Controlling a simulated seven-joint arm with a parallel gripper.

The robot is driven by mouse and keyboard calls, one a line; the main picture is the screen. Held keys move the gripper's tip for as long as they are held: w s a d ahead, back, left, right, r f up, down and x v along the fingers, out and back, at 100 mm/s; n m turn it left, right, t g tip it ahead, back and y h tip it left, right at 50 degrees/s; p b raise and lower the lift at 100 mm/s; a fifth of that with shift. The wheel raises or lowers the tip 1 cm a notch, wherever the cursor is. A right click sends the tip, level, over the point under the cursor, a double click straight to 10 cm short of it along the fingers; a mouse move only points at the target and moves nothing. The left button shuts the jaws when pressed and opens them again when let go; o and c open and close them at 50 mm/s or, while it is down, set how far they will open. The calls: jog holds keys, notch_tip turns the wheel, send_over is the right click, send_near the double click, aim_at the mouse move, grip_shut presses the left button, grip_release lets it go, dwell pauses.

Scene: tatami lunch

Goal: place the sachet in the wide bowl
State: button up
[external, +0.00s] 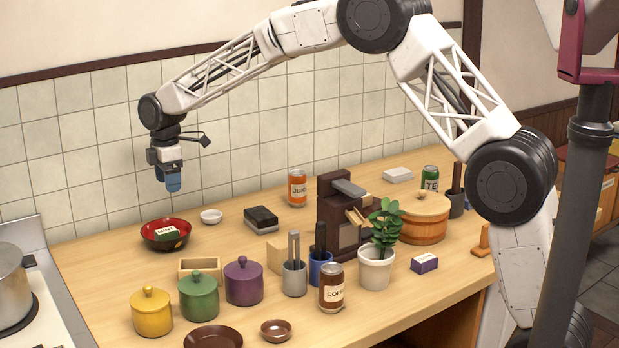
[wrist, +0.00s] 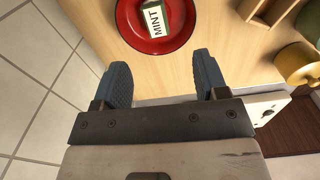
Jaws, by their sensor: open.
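The sachet (external: 165,232) is a small green packet with a white label reading MINT. It lies inside the wide red bowl (external: 148,241), which stands on the counter near the tiled wall. In the wrist view the sachet (wrist: 161,21) rests on the red inside of the bowl (wrist: 128,33), at the top of the picture. My gripper (external: 172,188) hangs above the bowl, apart from it, with its blue fingers pointing down. In the wrist view my gripper (wrist: 162,72) is open, with nothing between its fingers.
A small white dish (external: 211,216) stands right of the bowl. A wooden box (external: 199,266) and yellow (external: 152,314), green (external: 198,299) and purple (external: 243,283) lidded pots stand in front. A stove with a steel pot (external: 12,287) is at left.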

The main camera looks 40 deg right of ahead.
jog(key=s+d+r+m, duration=0.3)
jog(key=s+d+r, duration=0.2)
jog(key=s+d, duration=0.3)
jog(key=s+d+r+m+t, duration=0.1)
jog(key=s+d+r+m, duration=0.2)
jog(key=s+d+r, duration=0.45)
jog(key=s+d+r+m, duration=0.25)
jog(key=s+d, duration=0.35)
jog(key=s, duration=0.4)
jog(key=s+d+f+m, duration=0.1)
jog(key=s+d+m, duration=0.2)
jog(key=s, duration=0.8)
jog(key=s+d+f+m+t, duration=0.1)
jog(key=s+d, duration=0.4)
jog(key=s, duration=0.6)
jog(key=s+d+f+m, duration=0.3)
jog(key=s+d+m, duration=0.1)
jog(key=s, duration=0.7)
jog(key=shift+s+d+m+t, duration=0.15)
jog(key=shift+s+m+t, duration=0.2)
jog(key=shift+m, duration=0.2)
jog(key=shift+f, duration=0.1)
